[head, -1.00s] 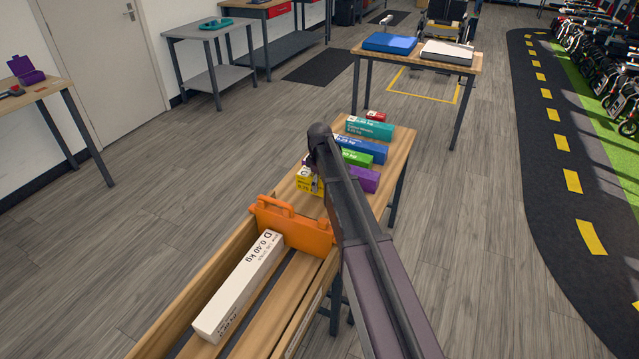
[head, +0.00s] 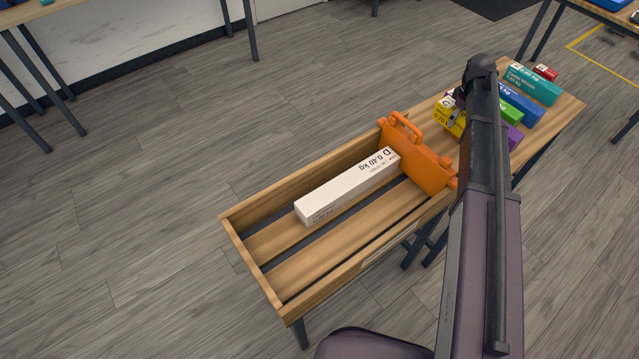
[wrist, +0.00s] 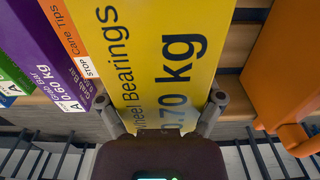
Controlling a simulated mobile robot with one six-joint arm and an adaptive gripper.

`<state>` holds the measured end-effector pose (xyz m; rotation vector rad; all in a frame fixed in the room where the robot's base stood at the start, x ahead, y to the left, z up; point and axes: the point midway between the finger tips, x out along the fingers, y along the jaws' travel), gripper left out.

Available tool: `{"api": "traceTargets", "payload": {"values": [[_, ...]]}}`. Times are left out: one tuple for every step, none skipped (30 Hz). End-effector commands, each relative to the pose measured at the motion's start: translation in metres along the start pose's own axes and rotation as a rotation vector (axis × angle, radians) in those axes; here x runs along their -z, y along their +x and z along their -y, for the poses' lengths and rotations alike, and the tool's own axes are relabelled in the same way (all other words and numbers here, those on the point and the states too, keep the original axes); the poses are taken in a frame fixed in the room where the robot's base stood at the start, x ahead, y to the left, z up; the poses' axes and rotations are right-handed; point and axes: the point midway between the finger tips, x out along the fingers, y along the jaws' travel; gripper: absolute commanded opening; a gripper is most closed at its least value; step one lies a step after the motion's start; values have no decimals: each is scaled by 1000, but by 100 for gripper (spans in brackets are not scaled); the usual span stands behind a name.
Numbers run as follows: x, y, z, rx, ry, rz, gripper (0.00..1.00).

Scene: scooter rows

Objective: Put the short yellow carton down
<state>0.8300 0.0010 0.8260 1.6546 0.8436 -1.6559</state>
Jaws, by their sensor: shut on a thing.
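The yellow carton (wrist: 168,50) fills the middle of the wrist view, with "Wheel Bearings" and a weight ending in ".70 kg" printed on it. My gripper (wrist: 162,104) is shut on it, one finger at each side. In the head view the yellow carton (head: 449,119) shows partly at the near left end of the row of cartons, beside the orange divider. My arm hides much of it and most of the gripper there. I cannot tell whether its underside touches the wooden surface.
The orange divider (head: 422,163) stands close to the yellow carton. A white carton (head: 345,187) lies in the slatted wooden tray (head: 262,280), with bare slats beside it. Purple (head: 514,137), green (head: 513,115), blue (head: 521,104) and teal (head: 533,82) cartons stand beyond my arm.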

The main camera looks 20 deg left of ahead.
Motion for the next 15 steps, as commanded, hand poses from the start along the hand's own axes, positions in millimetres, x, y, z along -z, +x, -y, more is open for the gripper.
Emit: {"api": "traceTargets", "payload": {"values": [[0, -8, 0, 0, 0, 0, 24], [0, -11, 0, 0, 0, 0, 24], [0, -15, 0, 0, 0, 0, 24], [0, -19, 0, 0, 0, 0, 24], [0, -22, 0, 0, 0, 0, 24], [0, -28, 0, 0, 0, 0, 24], [0, -32, 0, 0, 0, 0, 24], [0, -36, 0, 0, 0, 0, 24], [0, -41, 0, 0, 0, 0, 24], [0, -46, 0, 0, 0, 0, 24], [0, -50, 0, 0, 0, 0, 24], [0, -55, 0, 0, 0, 0, 24], [0, -59, 0, 0, 0, 0, 24], [0, -63, 0, 0, 0, 0, 24], [0, -68, 0, 0, 0, 0, 24]]}}
